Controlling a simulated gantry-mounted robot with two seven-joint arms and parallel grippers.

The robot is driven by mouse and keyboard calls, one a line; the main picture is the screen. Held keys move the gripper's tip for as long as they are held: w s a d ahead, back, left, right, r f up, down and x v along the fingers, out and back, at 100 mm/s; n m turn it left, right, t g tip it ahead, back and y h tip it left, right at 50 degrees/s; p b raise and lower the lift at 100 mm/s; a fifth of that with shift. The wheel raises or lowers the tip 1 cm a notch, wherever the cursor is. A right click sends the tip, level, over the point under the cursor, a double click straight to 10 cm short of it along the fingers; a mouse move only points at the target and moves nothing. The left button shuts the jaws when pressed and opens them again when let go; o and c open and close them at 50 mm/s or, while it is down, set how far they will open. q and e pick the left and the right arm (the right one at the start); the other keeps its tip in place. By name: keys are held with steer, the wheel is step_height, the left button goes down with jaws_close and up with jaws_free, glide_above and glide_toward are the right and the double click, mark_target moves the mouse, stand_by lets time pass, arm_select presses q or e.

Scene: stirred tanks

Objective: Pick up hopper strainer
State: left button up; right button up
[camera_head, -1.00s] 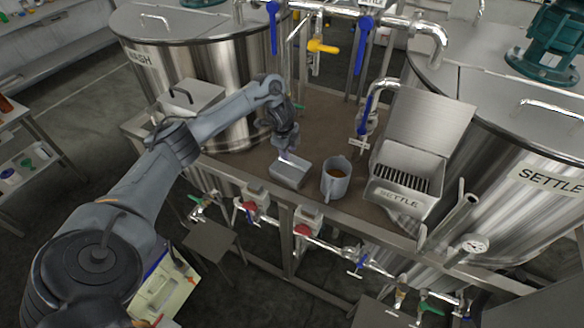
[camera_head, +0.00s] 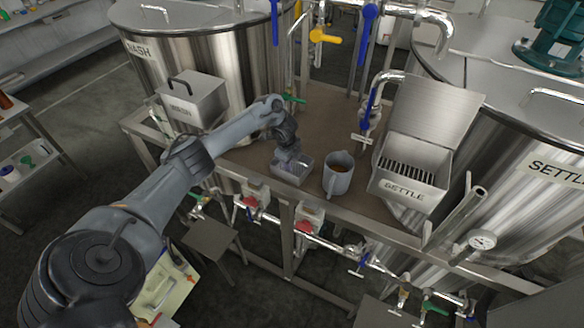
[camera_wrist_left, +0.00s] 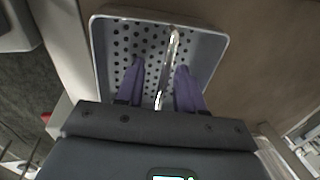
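The hopper strainer, a small grey metal tray (camera_head: 304,163), sits on the brown bench top near its front edge. In the left wrist view the strainer (camera_wrist_left: 107,48) shows a perforated floor, raised walls and a bright bar handle (camera_wrist_left: 172,45) across its middle. My left gripper (camera_head: 290,160) reaches down into the strainer from above. Its purple fingers (camera_wrist_left: 160,72) are apart, one on each side of the handle, with gaps between. The black gripper body hides the near end of the strainer. My right gripper is not in view.
A grey mug (camera_head: 338,178) with amber liquid stands just right of the strainer. The open SETTLE hopper (camera_head: 407,190) with a slotted grate is further right. A lidded box (camera_head: 193,98) stands left, behind my arm. Pipes and valves run behind and below the bench.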

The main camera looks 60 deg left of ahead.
arm_select(q)
jaws_close()
stand_by(0.3)
